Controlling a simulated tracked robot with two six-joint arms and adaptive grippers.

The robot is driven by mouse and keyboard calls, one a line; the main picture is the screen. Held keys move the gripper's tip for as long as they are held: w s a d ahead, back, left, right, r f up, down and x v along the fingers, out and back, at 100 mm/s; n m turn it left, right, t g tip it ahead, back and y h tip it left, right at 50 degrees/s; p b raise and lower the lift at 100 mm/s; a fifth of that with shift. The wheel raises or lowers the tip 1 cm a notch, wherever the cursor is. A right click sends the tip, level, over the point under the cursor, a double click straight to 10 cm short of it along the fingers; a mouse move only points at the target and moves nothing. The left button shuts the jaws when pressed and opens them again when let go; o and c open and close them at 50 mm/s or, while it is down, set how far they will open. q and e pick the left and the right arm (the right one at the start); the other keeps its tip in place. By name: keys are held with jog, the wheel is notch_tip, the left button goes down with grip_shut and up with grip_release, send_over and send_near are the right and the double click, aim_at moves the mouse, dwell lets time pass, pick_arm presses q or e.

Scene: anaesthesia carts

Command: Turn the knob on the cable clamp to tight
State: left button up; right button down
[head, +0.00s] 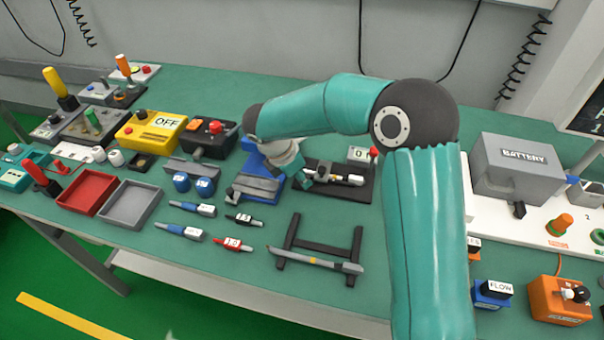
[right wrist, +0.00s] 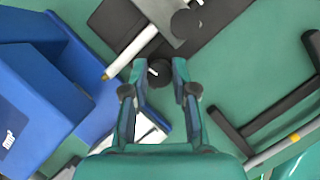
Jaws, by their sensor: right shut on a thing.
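The cable clamp shows in the head view as a dark base (head: 350,192) with a light cable and small metal parts on it, near the middle of the bench. My right gripper (head: 304,181) reaches down at its left end. In the right wrist view, my right gripper's fingertips (right wrist: 160,72) are closed on a small dark knob (right wrist: 158,76) with a pale mark. The clamp's grey block (right wrist: 186,28) and a white rod with a yellowish tip lie just beyond it. The knob is hidden in the head view. My left gripper is not in view.
A blue block-like fixture (head: 258,186) stands close left of my right gripper. A black frame (head: 322,250) with a grey tool lies in front. Labelled connectors lie at front left.

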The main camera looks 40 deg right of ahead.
jog(key=shift+w+m, duration=0.1)
jog(key=shift+m, duration=0.3)
jog(key=c, duration=0.9)
grip_release()
jog(key=shift+r, duration=0.1)
jog(key=v, duration=1.2)
jog(key=shift+w, duration=0.15)
